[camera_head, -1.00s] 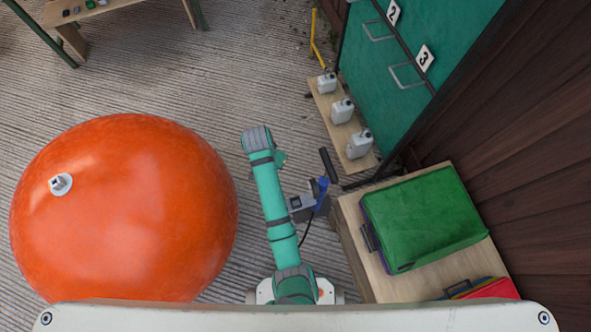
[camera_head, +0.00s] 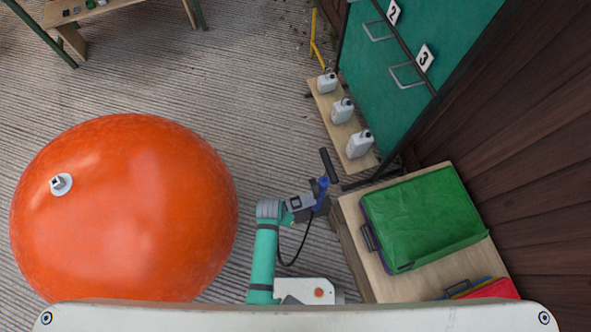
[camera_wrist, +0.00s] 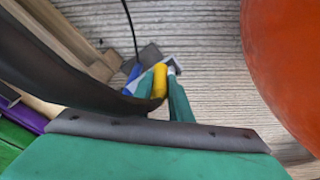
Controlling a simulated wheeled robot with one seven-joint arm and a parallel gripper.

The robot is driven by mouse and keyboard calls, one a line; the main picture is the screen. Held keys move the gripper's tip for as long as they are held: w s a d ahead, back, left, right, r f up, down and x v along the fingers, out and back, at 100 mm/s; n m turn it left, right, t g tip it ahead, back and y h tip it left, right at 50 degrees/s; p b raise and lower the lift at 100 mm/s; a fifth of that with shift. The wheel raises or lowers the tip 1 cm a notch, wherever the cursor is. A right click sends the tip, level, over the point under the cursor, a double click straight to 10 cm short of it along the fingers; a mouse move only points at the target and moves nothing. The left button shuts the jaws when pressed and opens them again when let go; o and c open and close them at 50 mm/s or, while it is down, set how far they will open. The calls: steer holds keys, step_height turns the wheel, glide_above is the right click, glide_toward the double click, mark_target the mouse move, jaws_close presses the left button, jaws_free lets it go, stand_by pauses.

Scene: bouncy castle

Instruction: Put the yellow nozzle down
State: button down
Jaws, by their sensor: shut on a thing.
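The yellow nozzle (camera_wrist: 159,80) shows in the wrist view between the teal fingers of my gripper (camera_wrist: 161,88), which is shut on it. In the head view my gripper (camera_head: 287,216) is beside a grey and blue device (camera_head: 302,203) with a black handle, left of the wooden table. I cannot make out the nozzle in the head view. In the wrist view, grey and blue parts lie just past the nozzle, and I cannot tell whether it touches them.
A large orange ball (camera_head: 125,215) with a white valve fills the left. A green case (camera_head: 425,215) lies on the wooden table (camera_head: 350,215) at right. Ribbed floor is clear between ball and device.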

steer(key=shift+w+d+f, duration=1.05)
steer(key=shift+w+f, duration=0.5)
steer(key=shift+f, duration=0.4)
steer(key=shift+w+d+f, duration=1)
steer(key=shift+w+f, duration=0.55)
steer(key=shift+f, duration=0.4)
steer(key=shift+w+d+f, duration=1.05)
steer(key=shift+w+f, duration=0.5)
steer(key=shift+f, duration=0.4)
steer(key=c, duration=1.6)
jaws_free()
steer(key=shift+f, duration=0.15)
